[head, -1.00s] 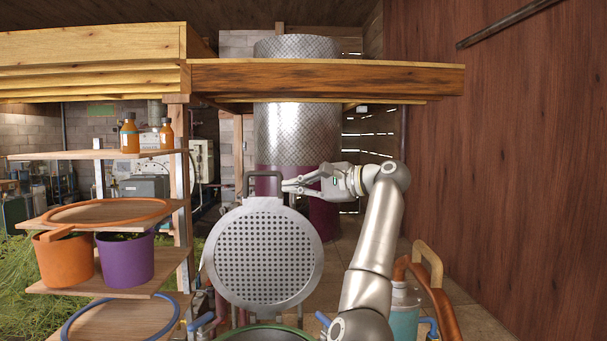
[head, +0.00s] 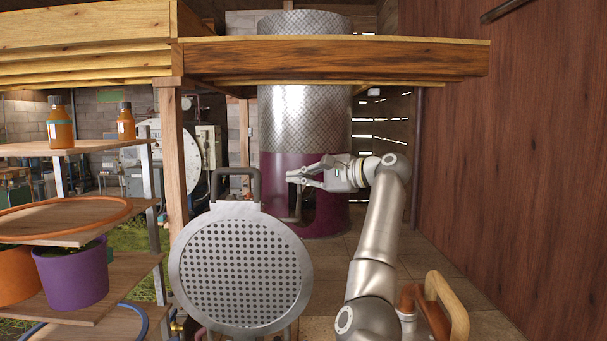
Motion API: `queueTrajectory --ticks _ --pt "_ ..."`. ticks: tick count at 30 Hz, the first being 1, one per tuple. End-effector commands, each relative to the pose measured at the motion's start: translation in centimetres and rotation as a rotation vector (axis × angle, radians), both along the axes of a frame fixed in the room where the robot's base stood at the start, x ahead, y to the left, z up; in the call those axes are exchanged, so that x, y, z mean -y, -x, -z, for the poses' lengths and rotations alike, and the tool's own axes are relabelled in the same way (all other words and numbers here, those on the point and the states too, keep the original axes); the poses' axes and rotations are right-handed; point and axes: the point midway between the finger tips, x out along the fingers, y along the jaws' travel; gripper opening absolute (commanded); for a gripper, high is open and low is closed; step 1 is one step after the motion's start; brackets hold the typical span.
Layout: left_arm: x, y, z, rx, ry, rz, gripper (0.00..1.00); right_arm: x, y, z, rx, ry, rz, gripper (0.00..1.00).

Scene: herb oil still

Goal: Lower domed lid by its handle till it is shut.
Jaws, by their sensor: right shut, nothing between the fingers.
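The lid (head: 243,270) stands raised and tilted up, with a round, perforated metal face turned toward me. Its dark, U-shaped handle (head: 235,171) sticks up from the top edge. My right gripper (head: 290,178) is shut and empty. Its fingertips point left toward the handle and show a small gap to its right, apart from it in the picture. How far apart they are in depth I cannot tell. The vessel under the lid is below the picture. My left gripper is not in view.
A thick wooden beam (head: 335,59) crosses above the gripper. A tall metal and purple column (head: 305,120) stands behind. Shelves at left hold bottles and a purple pot (head: 72,275). A wooden handle (head: 447,305) stands at lower right. A wooden wall (head: 510,180) closes the right side.

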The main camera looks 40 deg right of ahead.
Motion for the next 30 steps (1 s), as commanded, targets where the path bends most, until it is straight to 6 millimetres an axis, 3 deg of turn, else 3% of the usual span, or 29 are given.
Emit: queueTrajectory --ticks 9,11,15,30 --pt "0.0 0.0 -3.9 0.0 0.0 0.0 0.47 -2.9 -6.4 0.6 -0.006 -0.002 -0.003 0.0" --pt "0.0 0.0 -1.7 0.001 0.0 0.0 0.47 -3.3 -5.7 1.4 0.003 0.002 0.0 0.0" --pt "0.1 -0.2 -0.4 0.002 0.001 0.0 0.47 -4.3 -4.7 0.8 0.003 0.002 0.001 0.0" --pt "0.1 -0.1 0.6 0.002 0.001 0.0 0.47 -5.5 -3.5 -0.2 -0.001 0.0 0.0 0.0"
